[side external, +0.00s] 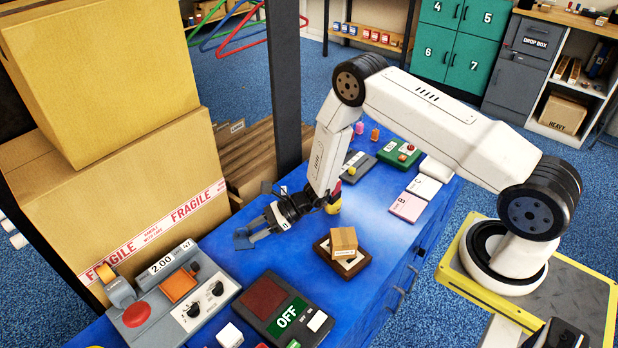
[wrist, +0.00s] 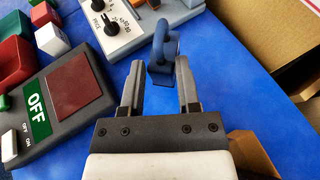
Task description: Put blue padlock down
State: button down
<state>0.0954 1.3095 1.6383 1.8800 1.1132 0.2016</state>
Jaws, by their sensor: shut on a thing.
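The blue padlock (side external: 243,240) is at the tips of my gripper (side external: 262,230), over the left part of the blue bench top (side external: 225,262). In the wrist view the padlock (wrist: 161,72) sits between the two fingertips of my gripper (wrist: 160,92), with its curved shackle pointing away from the palm. My gripper is shut on it. Its blue is close to the bench colour, so I cannot tell whether it touches the bench.
A control box with dials (side external: 178,300) and an OFF panel (side external: 285,310) stand at the near left. A small carton (side external: 343,241) sits on a dark wooden tray (side external: 322,249). Large cartons (side external: 120,190) border the left side. Bare bench surrounds the padlock.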

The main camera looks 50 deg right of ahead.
jog(key=shift+w+f, duration=0.15)
jog(key=shift+w, duration=0.05)
jog(key=shift+w+a+f, duration=0.1)
jog(key=shift+w+f, duration=0.1)
jog(key=shift+f, duration=1.55)
jog(key=shift+f, duration=0.15)
jog(key=shift+c, duration=1.6)
grip_release()
jog(key=shift+d+r, duration=0.2)
jog(key=shift+d, duration=0.05)
jog(key=v, duration=1.1)
jog(key=shift+s+d, duration=0.2)
